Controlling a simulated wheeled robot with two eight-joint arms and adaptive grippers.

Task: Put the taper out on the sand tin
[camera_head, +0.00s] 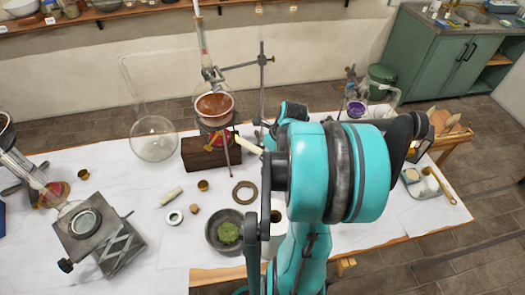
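A pale cream stick, seemingly the taper (248,145), juts out to the left from beside the dark parts of my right gripper (267,143). My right gripper appears shut on it, but the arm's big teal joint hides most of the fingers. The stick's free end points at the red burner (220,138) under a copper bowl (214,105). I cannot make out a flame on the tip. I cannot pick out the sand tin for sure; it may be behind my arm. My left gripper is not in view.
Glass flasks (154,138) and a stand with a rod (262,80) rise at the back. Bare white tabletop (150,270) shows at front left.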

